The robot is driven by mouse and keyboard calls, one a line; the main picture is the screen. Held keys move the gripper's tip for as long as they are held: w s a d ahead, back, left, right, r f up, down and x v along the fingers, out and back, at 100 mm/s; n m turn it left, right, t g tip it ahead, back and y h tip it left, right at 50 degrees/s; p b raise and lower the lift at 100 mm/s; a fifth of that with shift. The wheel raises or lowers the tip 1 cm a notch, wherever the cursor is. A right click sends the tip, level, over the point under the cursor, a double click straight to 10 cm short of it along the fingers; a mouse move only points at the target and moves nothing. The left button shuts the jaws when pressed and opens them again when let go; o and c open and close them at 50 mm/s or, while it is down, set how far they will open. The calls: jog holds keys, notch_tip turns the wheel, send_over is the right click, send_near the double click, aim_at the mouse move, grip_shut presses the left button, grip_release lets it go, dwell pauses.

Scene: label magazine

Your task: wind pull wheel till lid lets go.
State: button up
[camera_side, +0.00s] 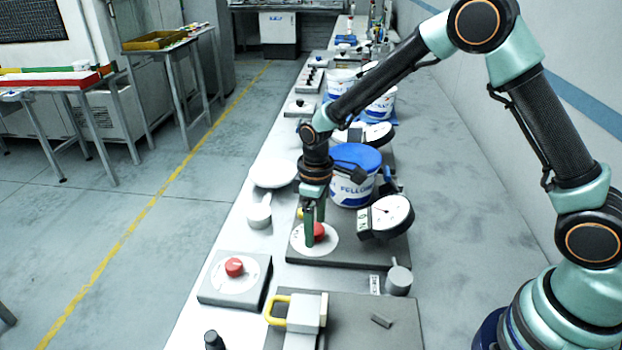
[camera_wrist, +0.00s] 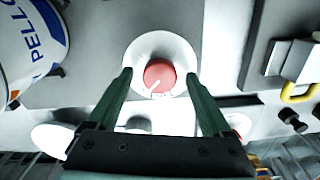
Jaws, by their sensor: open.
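The red wheel (camera_side: 319,231) sits at the centre of a white round dial (camera_side: 302,240) on a dark grey base plate (camera_side: 345,253). In the wrist view the red wheel (camera_wrist: 159,75) carries a pale pointer mark. My gripper (camera_side: 315,238) points down at the wheel. In the wrist view my gripper (camera_wrist: 158,76) is open, with one finger on each side of the wheel and visible gaps between. The white tub (camera_side: 350,189) stands just behind, with its blue lid (camera_side: 355,158) on top. Whether the lid is loose cannot be told.
A round gauge (camera_side: 386,215) stands right of the dial. A second red knob (camera_side: 234,267) sits on a grey box at front left.

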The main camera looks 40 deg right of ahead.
grip_shut()
jog(key=shift+m, duration=0.3)
jog(key=m, duration=1.1)
jog(key=shift+w+r, duration=0.1)
dwell(0.5)
grip_release()
